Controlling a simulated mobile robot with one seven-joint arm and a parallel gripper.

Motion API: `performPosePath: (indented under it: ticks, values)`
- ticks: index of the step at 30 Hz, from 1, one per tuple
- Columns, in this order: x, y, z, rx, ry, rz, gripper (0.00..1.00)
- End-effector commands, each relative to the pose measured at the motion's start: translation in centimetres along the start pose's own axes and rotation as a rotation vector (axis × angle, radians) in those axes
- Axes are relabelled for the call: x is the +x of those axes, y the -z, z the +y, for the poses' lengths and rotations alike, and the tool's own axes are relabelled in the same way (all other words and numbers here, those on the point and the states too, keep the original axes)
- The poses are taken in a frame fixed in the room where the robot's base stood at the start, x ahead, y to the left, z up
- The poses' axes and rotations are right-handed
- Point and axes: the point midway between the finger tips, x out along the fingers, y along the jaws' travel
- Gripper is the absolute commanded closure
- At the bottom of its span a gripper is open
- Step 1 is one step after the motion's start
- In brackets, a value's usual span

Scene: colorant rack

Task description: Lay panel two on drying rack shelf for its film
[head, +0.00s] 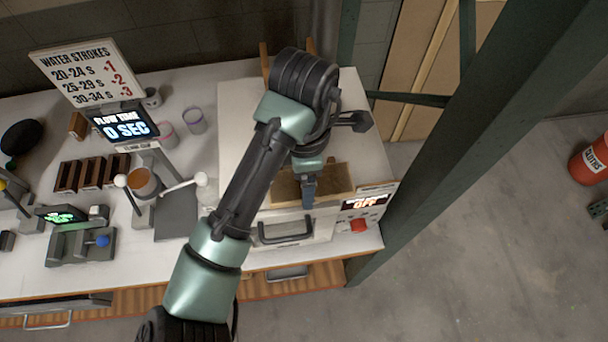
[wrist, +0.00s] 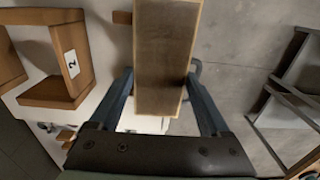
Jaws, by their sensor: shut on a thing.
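My gripper (head: 308,196) is shut on a flat brown panel with pale wooden edges (wrist: 165,60). In the wrist view the panel lies between the two blue fingers and reaches up past the frame's top edge. In the head view the panel (head: 335,180) shows beside my gripper, over the front of a white box-shaped unit. A wooden stand with a "2" label (wrist: 71,63) is at the wrist view's left, apart from the panel. I cannot tell which structure is the drying rack shelf.
The white unit (head: 237,115) has a front handle and an "OFF" display (head: 360,203) with a red button. A dark green post (head: 440,150) rises close on the right. Cups, dark blocks and a "0 SEC" timer (head: 122,123) stand left on the bench.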

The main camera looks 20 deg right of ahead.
Motion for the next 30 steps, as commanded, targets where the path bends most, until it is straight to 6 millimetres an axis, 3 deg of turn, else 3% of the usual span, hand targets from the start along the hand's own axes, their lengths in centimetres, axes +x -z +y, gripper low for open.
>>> performPosePath:
  ticks: [8, 9, 12, 22, 30]
  values:
    - [0.3, 0.0, 0.0, -0.001, 0.0, -0.001, 0.79]
    - [0.2, 0.0, 0.0, -0.001, -0.001, 0.0, 0.14]
    - [0.2, 0.0, 0.0, -0.001, -0.001, 0.0, 0.0]
    - [-0.4, 0.0, 0.1, 0.001, -0.003, 0.001, 0.0]
    - [-5.4, 0.1, 0.2, 0.002, -0.007, 0.006, 0.0]
